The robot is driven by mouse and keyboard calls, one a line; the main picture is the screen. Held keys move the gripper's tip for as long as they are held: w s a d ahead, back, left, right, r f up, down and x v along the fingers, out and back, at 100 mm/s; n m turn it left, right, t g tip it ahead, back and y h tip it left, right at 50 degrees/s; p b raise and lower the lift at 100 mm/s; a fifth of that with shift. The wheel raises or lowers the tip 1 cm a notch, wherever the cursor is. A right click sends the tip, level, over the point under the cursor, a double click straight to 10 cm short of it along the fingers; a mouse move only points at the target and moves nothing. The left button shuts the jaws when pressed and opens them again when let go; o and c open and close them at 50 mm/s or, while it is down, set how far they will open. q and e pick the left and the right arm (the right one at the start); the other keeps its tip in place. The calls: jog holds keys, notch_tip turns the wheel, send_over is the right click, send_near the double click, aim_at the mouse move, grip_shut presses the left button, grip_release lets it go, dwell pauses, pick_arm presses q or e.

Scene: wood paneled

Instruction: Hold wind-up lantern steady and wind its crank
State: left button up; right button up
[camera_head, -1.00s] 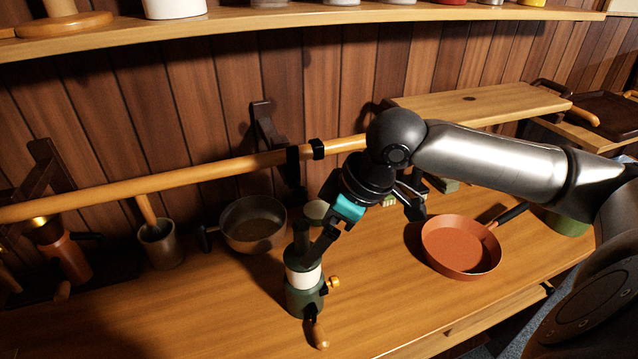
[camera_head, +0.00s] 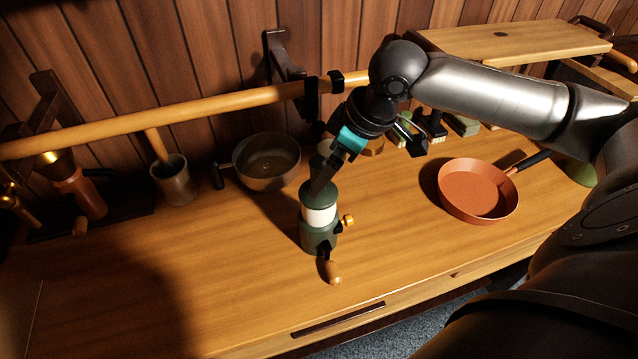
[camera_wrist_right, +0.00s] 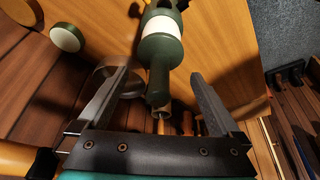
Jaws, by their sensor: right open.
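The wind-up lantern (camera_head: 319,216) stands upright on the wooden counter, dark green with a white band. A small yellow knob (camera_head: 347,219) is on its right side. Its crank, with a wooden handle (camera_head: 332,272), points toward the counter's front edge. My right gripper (camera_head: 369,166) is open above the lantern, one finger overlapping the lantern's top in the head view. Gaps show on both sides. My left gripper is not in view.
An orange pan (camera_head: 474,192) sits to the right and a dark pot (camera_head: 267,161) behind left. A wooden rail (camera_head: 200,108) runs along the back. The counter (camera_head: 220,270) in front left is clear.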

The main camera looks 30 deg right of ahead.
aim_at(318, 206)
jog(key=x, duration=0.6)
jog(key=shift+b, duration=0.3)
jog(key=shift+r, duration=0.1)
grip_shut()
dwell(0.4)
dwell(1.3)
